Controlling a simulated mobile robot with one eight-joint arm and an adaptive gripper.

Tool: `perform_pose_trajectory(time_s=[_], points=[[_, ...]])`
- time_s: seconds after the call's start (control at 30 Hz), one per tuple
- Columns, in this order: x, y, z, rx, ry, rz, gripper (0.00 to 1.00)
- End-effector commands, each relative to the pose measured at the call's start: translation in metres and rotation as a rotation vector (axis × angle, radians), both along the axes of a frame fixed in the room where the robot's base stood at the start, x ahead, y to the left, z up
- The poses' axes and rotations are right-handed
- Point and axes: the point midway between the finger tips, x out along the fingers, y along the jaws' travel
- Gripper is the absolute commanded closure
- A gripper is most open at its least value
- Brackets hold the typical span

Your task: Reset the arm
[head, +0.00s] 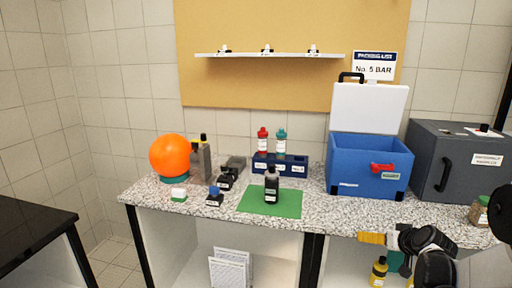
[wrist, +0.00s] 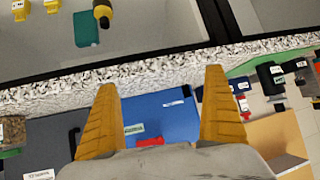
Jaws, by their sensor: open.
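My gripper (head: 372,238) shows at the lower right in the head view, in front of the counter's front edge and below the blue box. Its orange-yellow fingers point left there. In the wrist view the two ridged fingers of my gripper (wrist: 160,79) stand wide apart with nothing between them. The wrist picture is turned over: the counter edge (wrist: 170,70) crosses beyond the fingertips, and the blue box (wrist: 165,108) shows between the fingers. No contact with any object is visible.
On the counter (head: 330,222) stand an open blue box (head: 365,160), a grey box (head: 455,165), a black bottle (head: 271,187) on a green mat (head: 285,207), a rack (head: 290,165) with two bottles and an orange ball (head: 170,154). A yellow bottle (head: 379,271) stands below.

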Motion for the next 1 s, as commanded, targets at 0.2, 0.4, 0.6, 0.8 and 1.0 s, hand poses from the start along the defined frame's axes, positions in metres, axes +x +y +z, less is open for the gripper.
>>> perform_pose_trajectory(time_s=[0.2, 0.4, 0.6, 0.8, 1.0], points=[[-0.063, 0.099, 0.066, 0.009, 0.105, 0.052, 0.00], [-0.146, 0.167, 0.096, -0.002, 0.194, 0.076, 0.00], [-0.234, 0.209, 0.098, -0.028, 0.267, 0.082, 0.00], [-0.292, 0.224, 0.087, -0.055, 0.306, 0.075, 0.00], [-0.301, 0.225, 0.084, -0.057, 0.312, 0.073, 0.00]])
